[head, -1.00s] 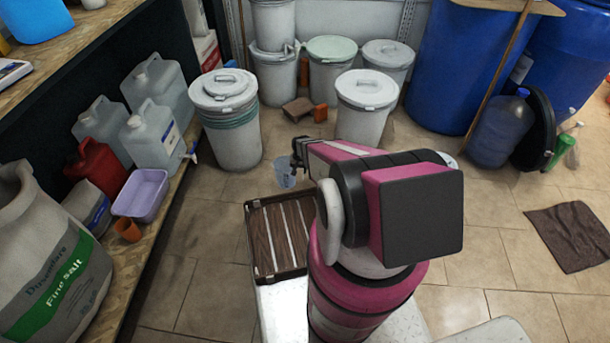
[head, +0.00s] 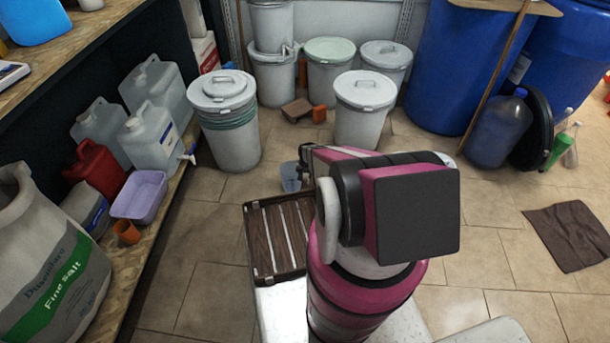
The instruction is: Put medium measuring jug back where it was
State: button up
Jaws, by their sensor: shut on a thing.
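A small translucent bluish measuring jug (head: 290,178) is at the end of my arm, beyond the far edge of the brown slatted tray. My gripper (head: 303,163) is shut on the jug and holds it above the floor. The arm links hide most of the gripper and the right part of the jug, so the exact grip cannot be made out.
The slatted tray (head: 249,238) is on my base and looks empty. Lidded white drums (head: 233,145) stand at the back, with blue barrels (head: 445,75) to their right. At left, a low wooden shelf holds a lilac basin (head: 140,196), canisters and an orange cup (head: 127,231).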

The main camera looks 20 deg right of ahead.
jog(key=shift+f, duration=0.1)
jog(key=o, duration=0.9)
notch_tip(320, 180, up, 12)
jog(key=s+a+r+n, duration=0.1)
jog(key=s+a+r, duration=0.1)
jog(key=s+r, duration=0.4)
jog(key=s+a+r+n, duration=0.1)
jog(key=s+r, duration=0.5)
jog(key=r, duration=1)
jog(key=s+a+r+n, duration=0.1)
jog(key=s+a+r, duration=0.3)
jog(key=s+r, duration=0.3)
notch_tip(320, 180, up, 5)
jog(key=shift+f+n+h, duration=0.15)
jog(key=shift+n+h, duration=0.15)
jog(key=shift+n, duration=0.1)
